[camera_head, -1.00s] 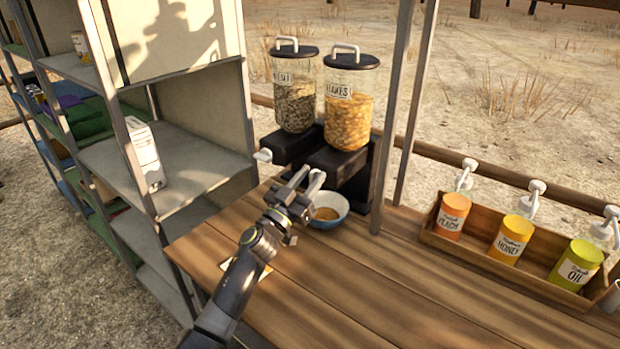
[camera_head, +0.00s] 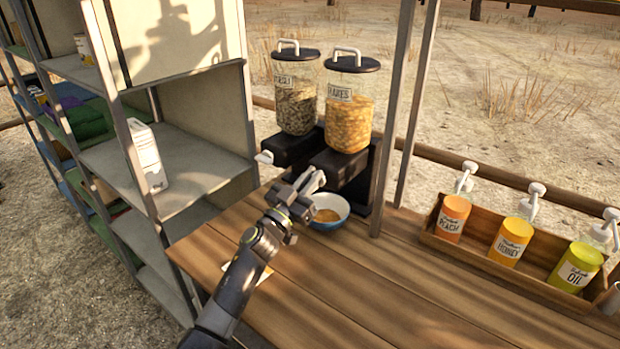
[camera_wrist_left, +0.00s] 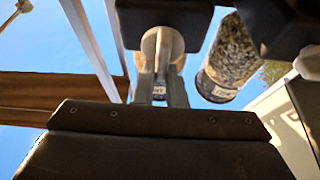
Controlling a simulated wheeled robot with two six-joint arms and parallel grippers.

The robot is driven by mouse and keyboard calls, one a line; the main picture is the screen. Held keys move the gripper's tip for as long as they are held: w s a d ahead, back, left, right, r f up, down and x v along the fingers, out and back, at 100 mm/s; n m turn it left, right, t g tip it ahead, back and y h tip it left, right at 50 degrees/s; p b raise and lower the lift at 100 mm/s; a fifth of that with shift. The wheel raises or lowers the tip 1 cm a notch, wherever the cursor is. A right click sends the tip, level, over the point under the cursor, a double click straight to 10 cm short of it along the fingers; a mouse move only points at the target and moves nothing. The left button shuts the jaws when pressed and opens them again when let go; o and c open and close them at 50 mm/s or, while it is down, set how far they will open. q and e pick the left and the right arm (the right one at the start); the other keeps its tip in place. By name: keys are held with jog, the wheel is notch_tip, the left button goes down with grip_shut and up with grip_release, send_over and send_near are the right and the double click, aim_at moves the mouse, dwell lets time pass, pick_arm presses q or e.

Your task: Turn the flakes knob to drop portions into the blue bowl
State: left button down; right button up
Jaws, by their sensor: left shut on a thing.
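The flakes dispenser (camera_head: 346,120) stands on the wooden table with orange flakes in its clear jar and a black lid. Its knob (camera_wrist_left: 150,42) shows pale in the left wrist view, under the black dispenser body. My left gripper (camera_head: 312,180) is shut on this knob at the dispenser's front; its fingers (camera_wrist_left: 162,85) reach up to it. In the head view the gripper hides the knob. The blue bowl (camera_head: 336,222) sits below, just right of the gripper, with some orange-brown contents. My right gripper is not in view.
A second dispenser (camera_head: 295,105) with darker contents stands left of the flakes one, its white knob (camera_head: 264,157) sticking out. A metal post rises right of the bowl. A wooden crate (camera_head: 480,250) holds pump bottles. Grey shelves stand left. The table front is clear.

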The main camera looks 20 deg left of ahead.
pick_arm(q)
jog(key=m+g+h+p, duration=0.1)
jog(key=m+p, duration=0.1)
jog(key=m, duration=0.2)
jog(key=m+g+h+p, duration=0.1)
jog(key=m+h, duration=0.1)
jog(key=m, duration=0.2)
jog(key=d+f+m+g+h+p, duration=0.1)
jog(key=m+g+p, duration=0.1)
jog(key=m, duration=0.2)
jog(key=shift+s+h+p, duration=0.25)
jog(key=shift+h+p, duration=0.05)
jog(key=shift+p, duration=0.05)
jog(key=m+g+p, duration=0.1)
jog(key=m, duration=0.1)
jog(key=m+p, duration=0.1)
jog(key=m, duration=0.1)
jog(key=m+g+p, duration=0.1)
jog(key=m, duration=0.1)
jog(key=shift+d+f+g, duration=0.1)
jog(key=shift+f+g, duration=0.15)
jog(key=shift+g, duration=0.05)
jog(key=shift+f+m+g+p, duration=0.2)
jog(key=shift+m+g+p, duration=0.4)
jog(key=shift+m, duration=1.2)
jog(key=shift+r, duration=0.1)
jog(key=c, duration=1.5)
grip_release()
jog(key=shift+w, duration=0.1)
jog(key=shift+a, duration=0.25)
